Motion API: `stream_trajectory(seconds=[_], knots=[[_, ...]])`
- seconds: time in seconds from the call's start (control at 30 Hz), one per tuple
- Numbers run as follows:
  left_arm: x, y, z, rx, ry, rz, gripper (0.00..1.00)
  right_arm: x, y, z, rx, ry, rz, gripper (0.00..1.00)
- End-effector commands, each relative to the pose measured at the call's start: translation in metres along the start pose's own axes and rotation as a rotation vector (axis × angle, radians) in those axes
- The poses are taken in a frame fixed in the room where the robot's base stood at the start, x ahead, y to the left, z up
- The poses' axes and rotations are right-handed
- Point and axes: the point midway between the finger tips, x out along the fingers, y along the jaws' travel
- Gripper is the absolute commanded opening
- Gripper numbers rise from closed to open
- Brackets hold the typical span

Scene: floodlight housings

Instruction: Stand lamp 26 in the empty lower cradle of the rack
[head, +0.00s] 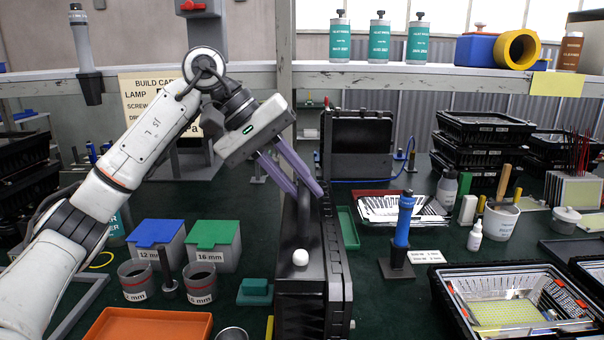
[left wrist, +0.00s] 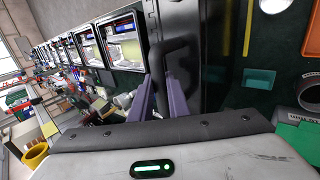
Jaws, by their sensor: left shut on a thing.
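A black floodlight housing (head: 312,285) stands upright on the green bench in the middle of the head view. I cannot read a number on it. My left gripper (head: 308,190) reaches down from the upper left, its purple fingers shut on the handle at the housing's top. In the left wrist view the dark curved handle (left wrist: 177,50) passes between the fingers, beside the black housing (left wrist: 183,16). I cannot make out the rack or its empty lower cradle. My right gripper is not in view.
A blue screwdriver (head: 403,220) stands right of the housing. Blue (head: 155,233) and green (head: 213,235) lidded boxes and an orange tray (head: 147,325) lie left. An open housing (head: 470,335) is at lower right. A shelf (head: 400,77) crosses above the bench.

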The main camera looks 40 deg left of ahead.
Motion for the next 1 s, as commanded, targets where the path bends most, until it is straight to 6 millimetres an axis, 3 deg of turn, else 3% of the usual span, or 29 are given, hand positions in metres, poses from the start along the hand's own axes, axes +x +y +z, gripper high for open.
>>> stream_trajectory(seconds=[0.27,0.3,0.4,0.77,1.0], knots=[[-0.004,0.005,0.0,0.006,0.009,0.022,0.0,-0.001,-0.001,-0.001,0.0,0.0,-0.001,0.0],[0.001,-0.001,0.0,0.001,0.001,0.002,0.22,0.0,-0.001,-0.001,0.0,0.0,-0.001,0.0],[0.001,-0.001,0.0,0.001,0.001,0.002,0.34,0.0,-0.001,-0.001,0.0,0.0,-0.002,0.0],[-0.005,0.0,0.0,0.0,0.002,0.002,0.34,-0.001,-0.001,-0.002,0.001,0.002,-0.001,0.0],[-0.05,0.001,-0.001,0.0,0.005,0.006,0.34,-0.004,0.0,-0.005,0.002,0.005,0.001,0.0]])
